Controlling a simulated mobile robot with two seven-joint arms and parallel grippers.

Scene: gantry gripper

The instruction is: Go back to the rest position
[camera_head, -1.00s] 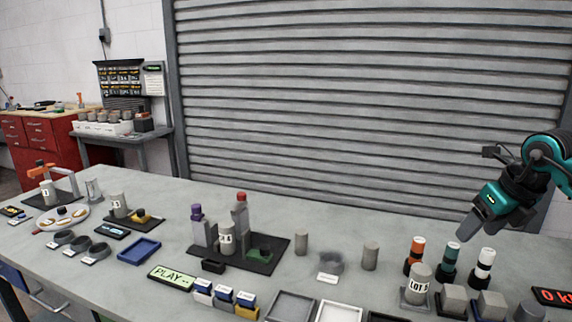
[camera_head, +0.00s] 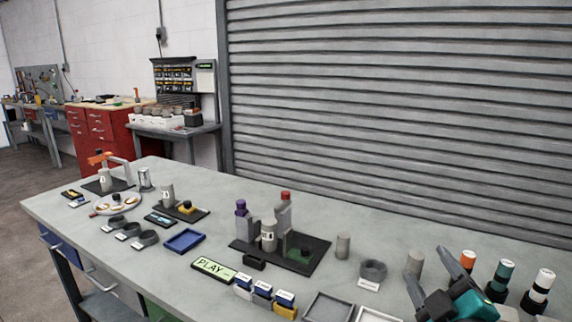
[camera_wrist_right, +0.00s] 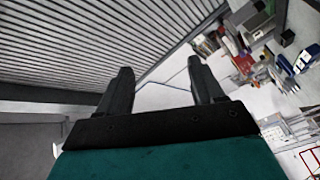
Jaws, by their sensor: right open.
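My right gripper (camera_head: 436,279) is at the lower right of the head view, its two dark fingers apart and nothing between them. It hides part of the table's right side, in front of the orange-capped container (camera_head: 467,261). In the right wrist view the open fingers (camera_wrist_right: 160,85) point toward the shutter and the floor beyond, with empty space between them. My left gripper does not show in either view.
The grey table (camera_head: 190,270) holds a black mat (camera_head: 240,246) with two bottles, a blue tray (camera_head: 184,241), a PLAY sign (camera_head: 214,269) and several cylinders. A grey shutter (camera_head: 400,110) stands behind the table.

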